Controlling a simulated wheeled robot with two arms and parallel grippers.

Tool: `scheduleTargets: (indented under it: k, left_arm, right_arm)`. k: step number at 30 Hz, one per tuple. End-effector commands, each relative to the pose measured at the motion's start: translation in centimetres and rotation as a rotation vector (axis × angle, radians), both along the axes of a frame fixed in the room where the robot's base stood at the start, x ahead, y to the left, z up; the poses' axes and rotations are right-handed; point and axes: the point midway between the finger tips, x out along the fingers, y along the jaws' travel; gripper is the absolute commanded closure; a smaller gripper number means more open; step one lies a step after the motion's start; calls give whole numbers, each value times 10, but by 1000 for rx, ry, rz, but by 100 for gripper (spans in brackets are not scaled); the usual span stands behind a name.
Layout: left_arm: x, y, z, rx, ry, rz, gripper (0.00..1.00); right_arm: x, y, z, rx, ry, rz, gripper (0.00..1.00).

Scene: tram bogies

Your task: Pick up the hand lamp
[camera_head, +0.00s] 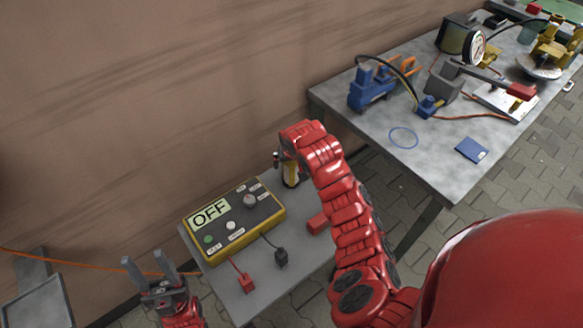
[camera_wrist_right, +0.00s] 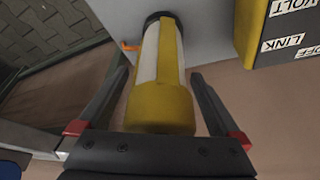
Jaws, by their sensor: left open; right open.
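The hand lamp is a yellow and white cylinder with a dark end. In the right wrist view the hand lamp (camera_wrist_right: 162,105) lies between the two fingers of my right gripper (camera_wrist_right: 158,75), which is open around it. I see a gap on each side of it. In the head view the hand lamp (camera_head: 291,174) stands at the back of the small grey table, partly hidden by my right arm and gripper. My left gripper (camera_head: 149,262) is open and empty, at the lower left of the head view, left of the yellow box.
A yellow control box (camera_head: 233,220) reading OFF is on the small table (camera_head: 238,299), with red and black plugs in front. A larger grey workbench (camera_head: 400,135) at the right holds a blue tool (camera_head: 371,87) and several other items. A brown wall is behind.

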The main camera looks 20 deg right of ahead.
Motion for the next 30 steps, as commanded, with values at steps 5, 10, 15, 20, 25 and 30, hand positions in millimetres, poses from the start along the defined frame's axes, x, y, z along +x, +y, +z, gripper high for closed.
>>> scheduleTargets:
  k: [5, 10, 15, 20, 25, 30]
  left_arm:
    - [0, 0, 0, 0, 0, 0, 50]
    - [0, 0, 0, 0, 0, 0, 50]
    - [0, 0, 0, 0, 0, 0, 50]
    - [0, 0, 0, 0, 0, 0, 50]
    - [0, 0, 0, 0, 0, 0, 50]
    - [0, 0, 0, 0, 0, 0, 50]
  right_arm:
    - [0, 0, 0, 0, 0, 1, 5]
    - [0, 0, 0, 0, 0, 1, 36]
    - [0, 0, 0, 0, 0, 0, 67]
    - [0, 0, 0, 0, 1, 1, 95]
    - [0, 0, 1, 0, 0, 1, 100]
    - [0, 0, 6, 0, -1, 1, 100]
